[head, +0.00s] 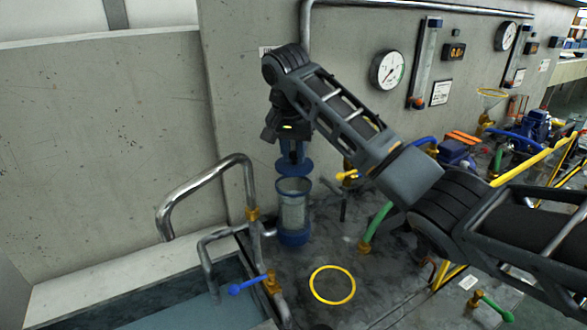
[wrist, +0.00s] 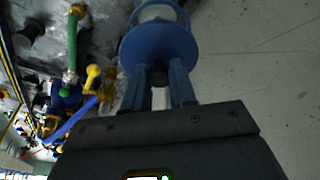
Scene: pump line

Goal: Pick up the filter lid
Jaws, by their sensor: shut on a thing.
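The filter lid (head: 295,168) is a blue disc in the head view, held flat just above the open top of the filter housing. In the wrist view the blue lid (wrist: 158,43) has a dark knob between my fingers. My gripper (head: 292,153) is shut on that knob; its two blue fingers also show in the wrist view (wrist: 158,80). The filter housing (head: 293,212) is a clear cylinder with a blue rim and blue base, standing upright below the lid. A gap shows between lid and rim. The housing is partly hidden behind the lid in the wrist view.
A bent steel pipe (head: 205,180) and a blue-handled valve (head: 250,284) stand left of the housing. A green hose (head: 376,224) and a yellow valve (head: 346,175) are on the right. A yellow ring (head: 332,284) marks clear floor in front. The concrete wall (head: 225,90) is behind.

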